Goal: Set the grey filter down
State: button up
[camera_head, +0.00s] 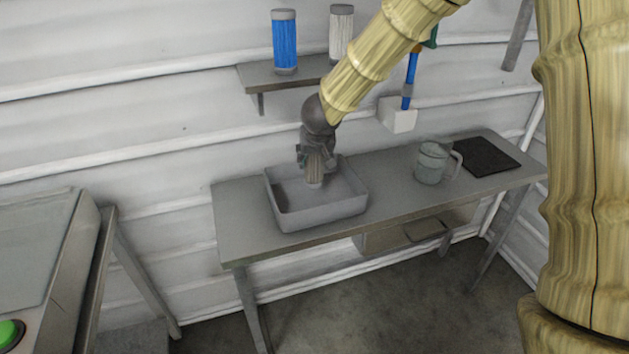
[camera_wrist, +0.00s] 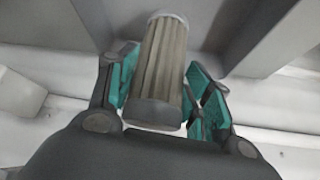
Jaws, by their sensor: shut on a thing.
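The grey filter (camera_wrist: 163,65), a pleated cylinder with a lighter far rim, is between the teal pads of my gripper (camera_wrist: 160,85) in the wrist view. My gripper (camera_head: 316,160) is shut on it and points down into the grey tray (camera_head: 322,219) on the bench. In the head view the filter (camera_head: 315,178) shows below the fingers, upright or nearly so, inside the tray's outline. I cannot tell whether its lower end touches the tray floor.
A clear jug (camera_head: 431,164) and a black mat (camera_head: 483,156) are on the right of the bench (camera_head: 388,204). A wall shelf (camera_head: 262,77) above holds a blue filter (camera_head: 285,42) and a white filter (camera_head: 341,32). A machine with a green button (camera_head: 9,332) stands at left.

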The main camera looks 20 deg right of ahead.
aim_at(315, 169)
jog(key=shift+f+b, duration=0.75)
jog(key=shift+f, duration=2.05)
jog(key=shift+r, duration=0.1)
jog(key=shift+s, duration=0.1)
jog(key=o, duration=1.1)
jog(key=shift+o, duration=0.4)
jog(key=shift+s+r, duration=0.1)
jog(key=shift+r, duration=0.2)
jog(key=p+v, duration=0.2)
jog(key=v, duration=0.9)
jog(key=shift+s+r, duration=0.1)
jog(key=shift+s, duration=0.05)
